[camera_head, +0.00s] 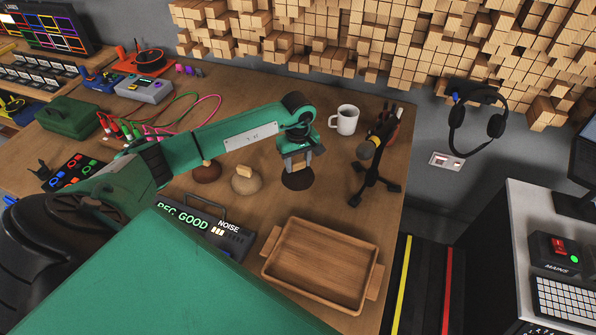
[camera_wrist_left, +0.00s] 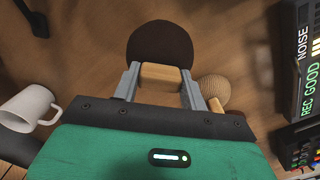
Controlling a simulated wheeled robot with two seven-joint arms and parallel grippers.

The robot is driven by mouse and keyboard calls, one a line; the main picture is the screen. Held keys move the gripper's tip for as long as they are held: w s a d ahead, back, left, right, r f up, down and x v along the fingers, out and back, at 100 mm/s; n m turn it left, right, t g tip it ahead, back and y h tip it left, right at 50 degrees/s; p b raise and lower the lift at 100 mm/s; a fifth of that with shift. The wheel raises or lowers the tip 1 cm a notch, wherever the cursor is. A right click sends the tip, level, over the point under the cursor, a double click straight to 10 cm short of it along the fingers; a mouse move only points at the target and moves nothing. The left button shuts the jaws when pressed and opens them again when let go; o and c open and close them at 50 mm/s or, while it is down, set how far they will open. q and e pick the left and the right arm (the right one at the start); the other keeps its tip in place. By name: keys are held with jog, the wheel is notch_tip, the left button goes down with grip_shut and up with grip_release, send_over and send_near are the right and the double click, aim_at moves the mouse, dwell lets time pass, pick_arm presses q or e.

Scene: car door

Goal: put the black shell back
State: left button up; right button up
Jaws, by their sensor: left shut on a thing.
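The black shell (camera_head: 298,181) is a dark round piece with a light wooden grip block on top. My left gripper (camera_head: 297,160) is shut on that block from above. In the left wrist view the shell (camera_wrist_left: 160,42) shows beyond the fingers, and the block sits between the two fingertips (camera_wrist_left: 161,78). I cannot tell whether the shell touches the table. A beige shell (camera_head: 246,181) and a dark brown shell (camera_head: 207,172) stand in a row to its left. My right gripper is not in view.
A wooden tray (camera_head: 270,270) with two handles lies empty in front. A white mug (camera_head: 344,120) stands behind, and a black microphone stand (camera_head: 375,182) stands to the right. A dark box marked REC GOOD (camera_head: 205,228) is at front left. The table's right edge is near the stand.

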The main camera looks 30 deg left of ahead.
aim_at(298, 175)
pick_arm(q)
notch_tip(298, 175, down, 6)
jog(key=shift+r+p, duration=0.2)
jog(key=shift+p, duration=0.35)
jog(key=shift+f, duration=0.2)
jog(key=shift+f+b, duration=0.2)
jog(key=shift+b, duration=0.1)
jog(key=o, duration=1.3)
jog(key=shift+r, duration=0.1)
